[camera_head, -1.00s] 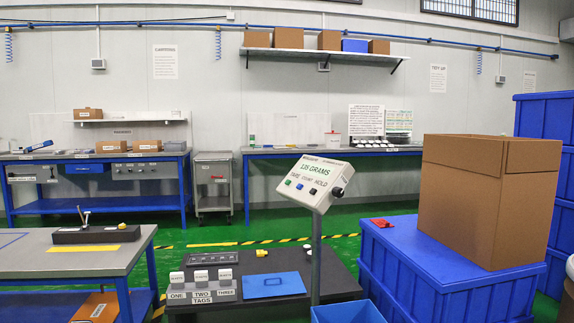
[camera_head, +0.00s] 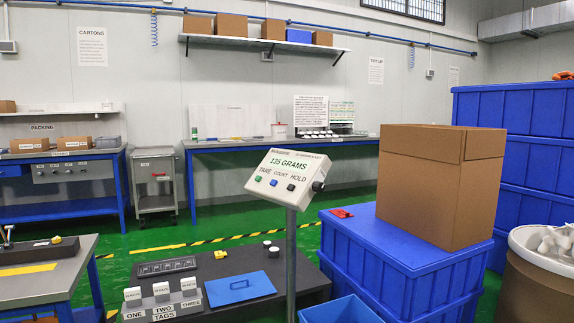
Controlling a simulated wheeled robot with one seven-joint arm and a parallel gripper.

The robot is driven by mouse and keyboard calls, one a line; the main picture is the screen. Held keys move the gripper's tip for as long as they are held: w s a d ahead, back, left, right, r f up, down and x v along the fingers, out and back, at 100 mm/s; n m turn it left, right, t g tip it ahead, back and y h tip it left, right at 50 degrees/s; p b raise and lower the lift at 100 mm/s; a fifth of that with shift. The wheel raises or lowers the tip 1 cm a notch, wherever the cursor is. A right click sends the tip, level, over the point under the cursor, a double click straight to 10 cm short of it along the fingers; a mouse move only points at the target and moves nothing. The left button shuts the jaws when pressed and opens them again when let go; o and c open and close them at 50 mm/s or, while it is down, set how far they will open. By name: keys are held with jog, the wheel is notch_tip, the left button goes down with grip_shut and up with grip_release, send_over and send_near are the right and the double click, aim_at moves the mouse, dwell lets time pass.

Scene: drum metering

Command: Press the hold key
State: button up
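The hold key is the black square key (camera_head: 291,187) at the right of the row on the white indicator box (camera_head: 283,174), below the word HOLD. A green key (camera_head: 258,179) labelled TARE and a blue key (camera_head: 273,183) labelled COUNT sit to its left. The display reads 135 GRAMS. The box is tilted on a grey post (camera_head: 291,255), with a dark knob (camera_head: 318,187) on its right side. My gripper is not in view, and nothing covers the keys.
A dark bench (camera_head: 200,270) below the post holds a blue mat (camera_head: 240,288), tag blocks (camera_head: 161,295) and small round pieces (camera_head: 273,251). Blue crates (camera_head: 385,255) with a carton (camera_head: 438,190) stand right. A brown drum (camera_head: 535,290) with a white rim is at far right.

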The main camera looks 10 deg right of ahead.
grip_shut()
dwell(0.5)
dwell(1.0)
